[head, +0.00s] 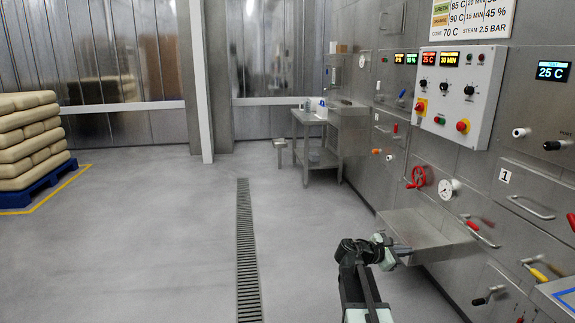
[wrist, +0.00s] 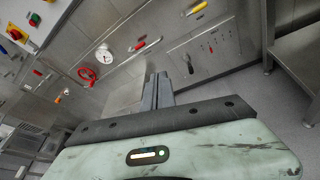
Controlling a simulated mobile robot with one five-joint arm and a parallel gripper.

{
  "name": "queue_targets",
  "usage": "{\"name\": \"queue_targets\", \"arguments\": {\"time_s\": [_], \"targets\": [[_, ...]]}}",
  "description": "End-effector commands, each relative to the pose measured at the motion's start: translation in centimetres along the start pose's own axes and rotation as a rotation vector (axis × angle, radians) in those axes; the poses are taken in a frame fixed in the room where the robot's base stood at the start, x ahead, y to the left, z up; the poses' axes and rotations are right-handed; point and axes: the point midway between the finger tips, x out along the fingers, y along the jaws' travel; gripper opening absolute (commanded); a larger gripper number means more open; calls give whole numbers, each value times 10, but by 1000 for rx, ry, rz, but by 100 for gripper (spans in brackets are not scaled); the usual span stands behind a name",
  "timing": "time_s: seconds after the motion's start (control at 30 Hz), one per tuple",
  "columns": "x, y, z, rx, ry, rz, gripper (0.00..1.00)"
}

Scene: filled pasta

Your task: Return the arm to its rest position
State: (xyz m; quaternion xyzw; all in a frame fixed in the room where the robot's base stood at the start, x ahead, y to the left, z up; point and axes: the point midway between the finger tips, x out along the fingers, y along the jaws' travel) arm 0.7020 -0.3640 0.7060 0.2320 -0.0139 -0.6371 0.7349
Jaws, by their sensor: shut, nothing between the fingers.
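My gripper (head: 402,250) is at the end of my raised arm in the lower middle of the head view, pointing right. It appears in front of the steel shelf (head: 418,231) on the machine wall; I cannot tell the gap between them. In the wrist view my gripper (wrist: 158,78) has its two dark fingers together, with nothing between them. The wrist view is tilted and faces the panelled machine wall.
The machine wall on the right carries a red handwheel (head: 417,177), a gauge (head: 447,189) and a control box (head: 459,97). A floor drain (head: 247,250) runs through clear floor. Stacked sacks (head: 30,140) on a blue pallet (head: 38,188) stand left; a steel table (head: 312,118) stands behind.

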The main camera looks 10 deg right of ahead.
Motion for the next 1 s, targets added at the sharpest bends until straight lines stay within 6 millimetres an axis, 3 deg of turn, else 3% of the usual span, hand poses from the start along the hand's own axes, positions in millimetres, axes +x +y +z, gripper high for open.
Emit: {"name": "queue_targets", "arguments": {"time_s": [0.03,0.2,0.3,0.5,0.6,0.7,1.0], "targets": [[-34,-8,-32,88,102,-12,0],[-132,-46,-131,424,447,-196,0],[-184,-73,-172,592,598,-365,0],[-269,-127,-218,887,758,-801,0],[-307,-146,-229,1024,760,-1056,0],[-322,-154,-231,1157,668,-1223,0],[-349,-115,-139,1175,658,-1223,0]]}}
